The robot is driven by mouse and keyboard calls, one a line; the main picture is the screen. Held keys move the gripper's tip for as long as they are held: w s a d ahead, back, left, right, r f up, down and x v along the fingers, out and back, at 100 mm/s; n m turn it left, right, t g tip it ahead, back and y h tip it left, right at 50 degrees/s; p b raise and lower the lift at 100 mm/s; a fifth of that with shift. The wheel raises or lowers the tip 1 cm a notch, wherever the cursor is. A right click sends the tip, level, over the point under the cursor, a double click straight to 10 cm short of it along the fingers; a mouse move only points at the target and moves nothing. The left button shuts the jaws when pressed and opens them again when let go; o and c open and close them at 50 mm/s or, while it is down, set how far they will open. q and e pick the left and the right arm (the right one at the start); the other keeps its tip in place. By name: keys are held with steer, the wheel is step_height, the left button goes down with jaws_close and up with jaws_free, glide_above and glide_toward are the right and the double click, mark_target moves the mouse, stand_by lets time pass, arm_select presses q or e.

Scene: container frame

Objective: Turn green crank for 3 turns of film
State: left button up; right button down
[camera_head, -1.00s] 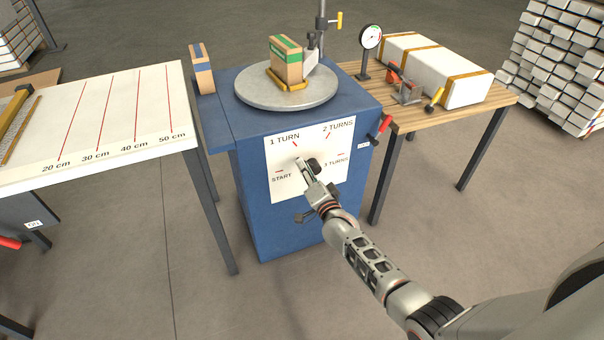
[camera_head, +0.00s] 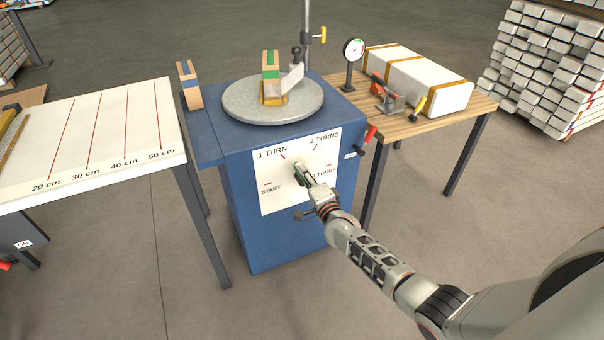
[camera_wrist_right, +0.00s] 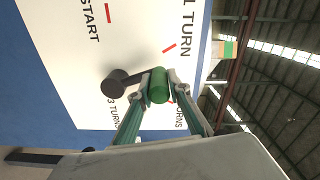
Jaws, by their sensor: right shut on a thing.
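The green crank handle (camera_wrist_right: 158,86) sits between the fingers of my right gripper (camera_wrist_right: 158,88), which is shut on it. Its dark hub (camera_wrist_right: 114,84) shows beside it in the right wrist view. In the head view my right gripper (camera_head: 304,176) is at the white dial panel (camera_head: 275,202) on the blue machine, just below the space between the 1 TURN and 2 TURNS marks; the gripper hides most of the crank. A box with green tape (camera_head: 271,72) stands on the round grey turntable (camera_head: 245,105) on top of the machine. My left gripper is not in view.
A wooden bench at the right holds a gauge (camera_head: 353,50), a white wrapped block (camera_head: 420,80) and a tape tool (camera_head: 388,97). A red lever (camera_head: 370,134) sticks out at the machine's right edge. A white measuring table (camera_head: 100,135) stands left.

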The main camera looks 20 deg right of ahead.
steer(key=shift+w+d+r, duration=0.15)
steer(key=shift+d+r, duration=0.1)
steer(key=shift+r, duration=0.1)
steer(key=c, duration=1.9)
jaws_free()
steer(key=shift+f, duration=0.15)
steer(key=shift+s+a+f, duration=0.1)
steer(key=shift+s, duration=0.1)
steer(key=s, duration=1.1)
steer(key=shift+s+d, duration=0.25)
steer(key=shift+s, duration=0.15)
